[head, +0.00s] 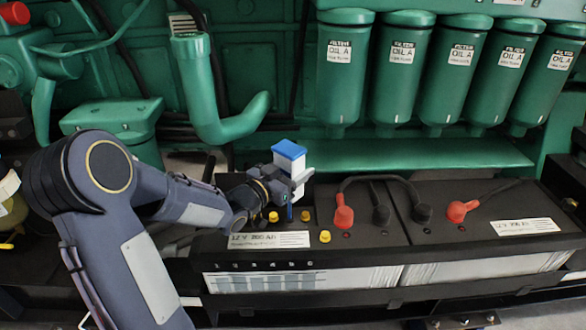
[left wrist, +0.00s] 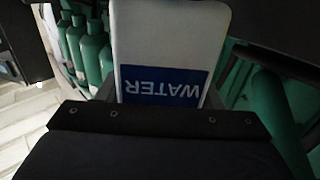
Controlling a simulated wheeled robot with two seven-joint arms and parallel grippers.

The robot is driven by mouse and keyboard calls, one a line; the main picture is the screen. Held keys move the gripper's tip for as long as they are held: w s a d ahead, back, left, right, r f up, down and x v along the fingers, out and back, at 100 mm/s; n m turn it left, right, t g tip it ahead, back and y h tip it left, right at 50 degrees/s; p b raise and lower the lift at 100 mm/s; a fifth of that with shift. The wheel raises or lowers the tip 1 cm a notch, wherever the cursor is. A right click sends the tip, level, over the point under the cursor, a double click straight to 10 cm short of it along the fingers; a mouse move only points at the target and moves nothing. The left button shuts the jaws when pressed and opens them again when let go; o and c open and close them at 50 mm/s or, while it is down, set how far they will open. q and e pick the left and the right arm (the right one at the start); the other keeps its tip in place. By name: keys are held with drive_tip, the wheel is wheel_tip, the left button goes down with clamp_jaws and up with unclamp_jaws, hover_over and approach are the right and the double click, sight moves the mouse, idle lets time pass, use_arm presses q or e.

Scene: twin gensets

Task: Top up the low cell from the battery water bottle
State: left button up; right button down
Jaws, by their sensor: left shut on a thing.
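The battery water bottle (head: 290,158) is white with a blue top, seen in the head view above the left part of the battery. In the left wrist view the bottle (left wrist: 170,45) fills the middle, its blue WATER label upside down. My left gripper (head: 296,180) is shut on the bottle. The battery (head: 270,239) is black, with numbered marks along its front. Yellow caps (head: 325,236) stand on its top below and beside the bottle. A small blue piece shows just under the gripper. Which cell is low cannot be told. My right gripper is not in view.
Red terminal covers (head: 344,216) and black cables rise from the battery tops to the right. Green oil filters (head: 345,75) hang behind. A green pipe (head: 215,110) stands behind the arm at the left.

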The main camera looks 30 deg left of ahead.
use_arm(q)
drive_tip(key=shift+r+p, duration=1.45)
drive_tip(key=shift+r, duration=0.65)
drive_tip(key=shift+s+d, duration=0.25)
drive_tip(key=shift+s, duration=0.1)
drive_tip(key=s+d+b, duration=0.2)
drive_tip(key=s+d, duration=0.4)
drive_tip(key=s, duration=0.4)
drive_tip(key=shift+s+d+r, duration=0.15)
drive_tip(key=shift+s+r, duration=0.05)
drive_tip(key=shift+r, duration=0.05)
